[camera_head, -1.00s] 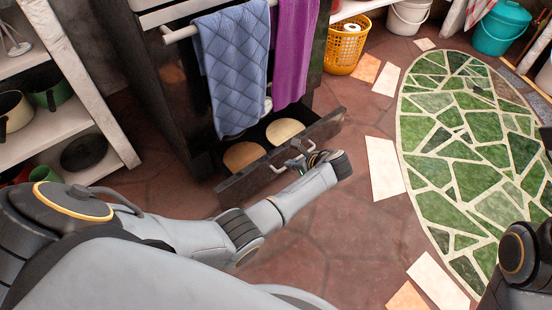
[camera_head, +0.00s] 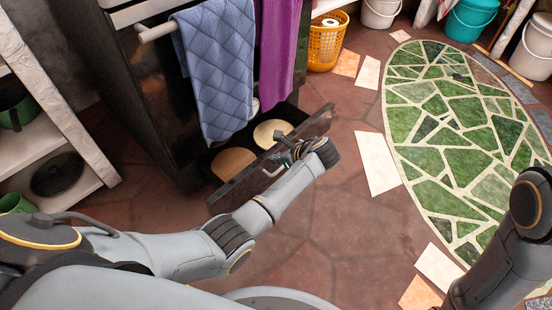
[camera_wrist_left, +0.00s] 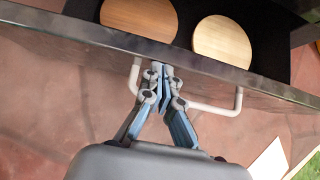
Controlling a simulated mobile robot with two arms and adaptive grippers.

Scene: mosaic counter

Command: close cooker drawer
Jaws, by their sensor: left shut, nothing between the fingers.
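The cooker (camera_head: 140,75) is dark, and its bottom drawer (camera_head: 233,188) stands open. Two round boards show inside, a brown one (camera_head: 233,162) and a paler one (camera_head: 272,132). My left gripper (camera_head: 284,158) is at the drawer's front, by its pale bar handle. In the left wrist view the gripper (camera_wrist_left: 161,70) is shut with nothing between its fingers. Its tips are at the drawer front (camera_wrist_left: 215,73), overlapping the handle (camera_wrist_left: 238,101) near its left end; I cannot tell whether they touch. My right arm shows at the right edge, but its gripper is out of view.
A blue towel (camera_head: 215,70) and a purple towel (camera_head: 279,50) hang from the cooker's rail above the drawer. White shelves (camera_head: 45,120) stand to the left. An orange basket (camera_head: 325,45) stands behind.

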